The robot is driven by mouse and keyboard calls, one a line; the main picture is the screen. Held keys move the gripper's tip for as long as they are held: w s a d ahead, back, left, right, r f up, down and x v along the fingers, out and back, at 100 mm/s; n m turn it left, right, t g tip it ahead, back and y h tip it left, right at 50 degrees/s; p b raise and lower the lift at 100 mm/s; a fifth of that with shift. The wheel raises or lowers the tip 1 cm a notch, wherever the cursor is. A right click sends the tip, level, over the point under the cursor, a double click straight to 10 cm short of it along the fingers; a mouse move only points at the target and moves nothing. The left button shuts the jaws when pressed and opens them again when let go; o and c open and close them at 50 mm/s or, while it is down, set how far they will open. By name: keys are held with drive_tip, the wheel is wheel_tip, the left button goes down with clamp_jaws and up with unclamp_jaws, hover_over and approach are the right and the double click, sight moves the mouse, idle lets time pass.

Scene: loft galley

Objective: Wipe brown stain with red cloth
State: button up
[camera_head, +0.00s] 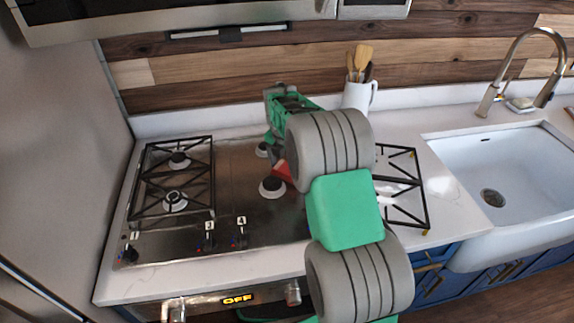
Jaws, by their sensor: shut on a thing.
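The red cloth (282,171) shows as a small red patch over the middle of the stovetop, beside a burner. My gripper (279,163) is shut on the red cloth, low over the steel surface. My own arm covers most of the gripper and part of the cloth. I cannot tell whether the cloth touches the stovetop. I see no clear brown stain on the visible part of the stovetop (238,180); my arm hides the part to the right of the middle.
Black grates stand on the left (180,190) and right (405,190) of the stovetop. Numbered knobs (207,240) line its front. A white utensil jug (357,96) stands behind my arm. A white sink (497,165) with a brass faucet (520,70) is at right. A hood (180,14) hangs above.

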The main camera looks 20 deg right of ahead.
drive_tip(key=shift+f, duration=0.45)
